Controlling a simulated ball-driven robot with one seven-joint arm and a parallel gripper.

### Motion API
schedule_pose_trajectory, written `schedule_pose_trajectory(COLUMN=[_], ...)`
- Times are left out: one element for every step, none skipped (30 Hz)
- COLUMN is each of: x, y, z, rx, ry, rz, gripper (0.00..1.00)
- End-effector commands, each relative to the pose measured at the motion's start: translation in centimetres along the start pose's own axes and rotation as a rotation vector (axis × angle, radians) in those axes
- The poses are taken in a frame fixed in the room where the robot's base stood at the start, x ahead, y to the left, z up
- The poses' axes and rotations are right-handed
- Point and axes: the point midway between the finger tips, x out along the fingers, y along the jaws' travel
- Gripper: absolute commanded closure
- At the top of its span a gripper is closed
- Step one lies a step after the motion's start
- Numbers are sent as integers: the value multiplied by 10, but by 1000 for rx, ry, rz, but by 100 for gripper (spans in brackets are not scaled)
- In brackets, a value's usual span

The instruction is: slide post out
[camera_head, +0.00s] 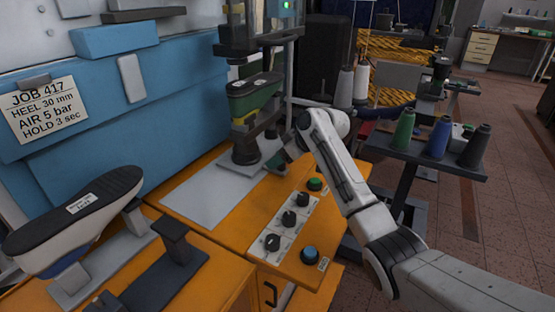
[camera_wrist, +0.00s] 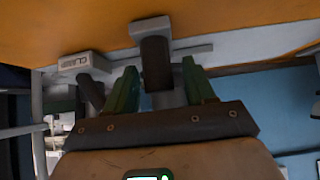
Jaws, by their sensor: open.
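My gripper (camera_wrist: 160,75) is open in the wrist view, its two green fingers apart. A dark post-like piece with a grey block at its end (camera_wrist: 157,55) shows in the gap between them; I cannot tell whether either finger touches it. A small grey box with a clamp label (camera_wrist: 82,65) and a dark lever beside it are left of the left finger.
A stand with thread cones (camera_head: 439,138) is at the right. Floor beyond it is clear.

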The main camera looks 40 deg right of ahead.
Motion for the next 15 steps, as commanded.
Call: schedule_pose_trajectory(x=[4,5,6,7,7,8,8,8,8,8,7,7,7,7,7], y=[0,0,0,0,0,0,0,0,0,0,0,0,0,0,0], z=[0,0,0,0,0,0,0,0,0,0,0,0,0,0,0], rx=[0,0,0,0,0,0,0,-1,-1,-1,-1,-1,-1,0,0], ry=[-1,0,0,1,1,1,1,1,1,1,1,1,1,1,1], rz=[-1,0,0,0,0,1,1,1,1,1,1,1,1,1,1], gripper=[46,46,46,46,46,46,46,46,46,46,46,47,50,52,56])
